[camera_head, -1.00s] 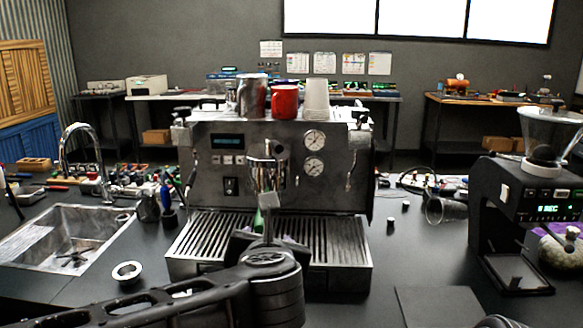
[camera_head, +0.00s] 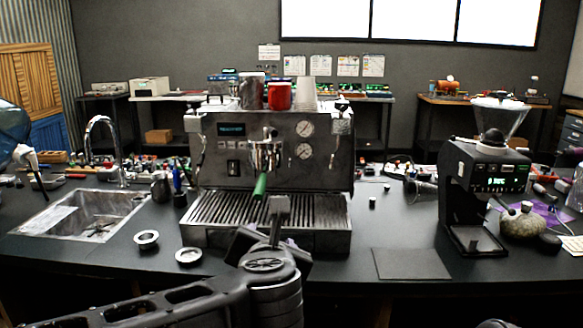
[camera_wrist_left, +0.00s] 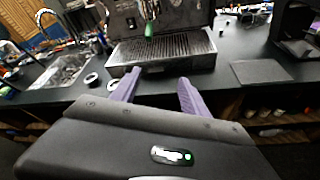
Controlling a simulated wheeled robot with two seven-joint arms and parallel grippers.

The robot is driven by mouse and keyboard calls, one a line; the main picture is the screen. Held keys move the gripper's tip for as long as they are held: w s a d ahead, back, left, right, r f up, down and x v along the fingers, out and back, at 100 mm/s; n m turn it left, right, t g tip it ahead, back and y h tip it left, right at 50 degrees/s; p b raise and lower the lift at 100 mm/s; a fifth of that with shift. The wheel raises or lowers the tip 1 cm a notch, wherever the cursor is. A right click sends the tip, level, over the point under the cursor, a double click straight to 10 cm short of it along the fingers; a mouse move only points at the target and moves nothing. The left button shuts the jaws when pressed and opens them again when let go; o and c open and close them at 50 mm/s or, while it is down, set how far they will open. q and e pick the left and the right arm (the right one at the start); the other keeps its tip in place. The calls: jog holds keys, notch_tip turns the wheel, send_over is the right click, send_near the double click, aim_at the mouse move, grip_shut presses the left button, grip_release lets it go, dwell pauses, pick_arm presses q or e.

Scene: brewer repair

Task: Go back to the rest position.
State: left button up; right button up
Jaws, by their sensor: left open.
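My left arm comes in from the lower left in the head view. My left gripper (camera_head: 275,238) is in front of the espresso machine (camera_head: 270,150), its jaws partly hidden by the wrist. In the left wrist view its two purple fingers (camera_wrist_left: 157,92) are spread apart with nothing between them. They point toward the drip tray (camera_wrist_left: 165,52) and the counter's front edge. A portafilter with a green handle (camera_head: 260,186) sits in the machine's group head and also shows in the wrist view (camera_wrist_left: 149,30). My right gripper is not clearly seen.
Two metal rings (camera_head: 188,255) lie on the counter at the left, near the sink (camera_head: 85,214). A grinder (camera_head: 480,185) stands at the right, with a dark mat (camera_head: 412,263) before it. A red mug (camera_head: 279,96) stands on the machine.

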pick_arm(q)
jog(key=w+d+f+m+h, duration=0.2)
jog(key=w+f+m, duration=0.1)
jog(key=f+m, duration=0.4)
jog(key=w+d+f+m+h, duration=0.2)
jog(key=f+m, duration=0.3)
jog(key=m, duration=0.5)
jog(key=s+f+m+g+h, duration=0.15)
jog(key=f+m, duration=0.25)
jog(key=f, duration=0.6)
jog(key=s+f+m+g, duration=0.2)
jog(key=f+m+g, duration=0.15)
jog(key=f, duration=0.65)
jog(key=s+a+f+m+g, duration=0.2)
jog(key=s+a+f+g, duration=0.2)
jog(key=s+f, duration=0.9)
jog(key=s+a+f+m+g, duration=0.3)
jog(key=s+f+g, duration=0.1)
jog(key=s+f, duration=0.9)
jog(key=shift+s+a+f+p, duration=0.3)
jog(key=shift+a+f+p, duration=0.05)
jog(key=shift+f+p, duration=0.15)
jog(key=shift+m+y, duration=0.25)
